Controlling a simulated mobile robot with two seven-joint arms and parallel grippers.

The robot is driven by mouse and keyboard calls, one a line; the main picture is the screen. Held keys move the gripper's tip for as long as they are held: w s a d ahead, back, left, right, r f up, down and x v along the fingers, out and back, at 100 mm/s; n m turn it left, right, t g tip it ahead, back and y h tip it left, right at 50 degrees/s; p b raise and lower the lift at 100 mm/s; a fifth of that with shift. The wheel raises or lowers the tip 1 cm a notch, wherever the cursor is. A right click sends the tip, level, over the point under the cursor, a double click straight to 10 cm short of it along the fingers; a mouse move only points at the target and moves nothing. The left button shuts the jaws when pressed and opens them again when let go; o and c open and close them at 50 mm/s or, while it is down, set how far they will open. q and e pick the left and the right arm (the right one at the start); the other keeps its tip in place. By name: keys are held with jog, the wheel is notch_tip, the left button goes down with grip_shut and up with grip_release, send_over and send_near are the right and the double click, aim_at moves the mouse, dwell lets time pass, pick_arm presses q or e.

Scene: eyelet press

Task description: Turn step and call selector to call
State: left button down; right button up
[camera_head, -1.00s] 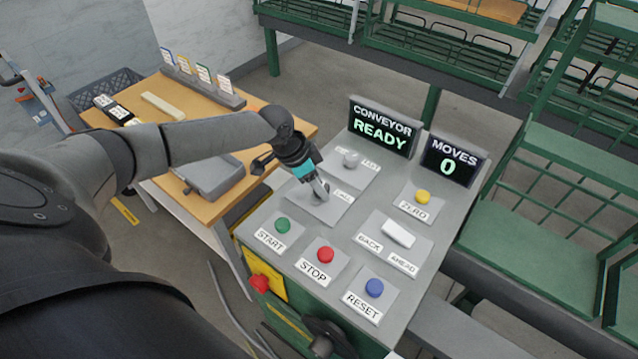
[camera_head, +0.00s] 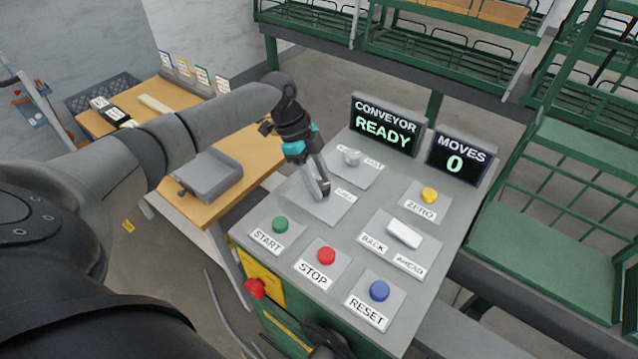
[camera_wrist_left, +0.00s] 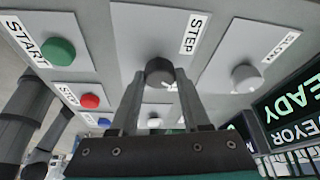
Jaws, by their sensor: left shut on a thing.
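The step and call selector is a dark round knob (camera_wrist_left: 159,70) on a pale plate (camera_head: 322,211). The plate's STEP label (camera_wrist_left: 194,34) shows in the left wrist view, and its CALL label (camera_head: 345,193) shows in the head view. My left gripper (camera_head: 321,192) reaches down onto this plate from the upper left. In the left wrist view its two fingers (camera_wrist_left: 159,82) are shut on the knob, one on each side. The fingers hide most of the knob in the head view, and I cannot tell which label it points to.
A pale knob (camera_head: 352,157) stands on the plate behind. Green START (camera_head: 280,224), red STOP (camera_head: 326,256), blue RESET (camera_head: 379,291) and yellow ZERO (camera_head: 429,195) buttons and a white rocker (camera_head: 404,234) surround the selector. The displays (camera_head: 386,125) read READY and 0.

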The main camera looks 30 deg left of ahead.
pick_arm(q)
jog(key=shift+m, duration=0.4)
jog(key=shift+c, duration=1.8)
grip_release()
jog(key=v, duration=1.5)
jog(key=shift+w+r, duration=0.2)
jog(key=shift+d+f, duration=0.1)
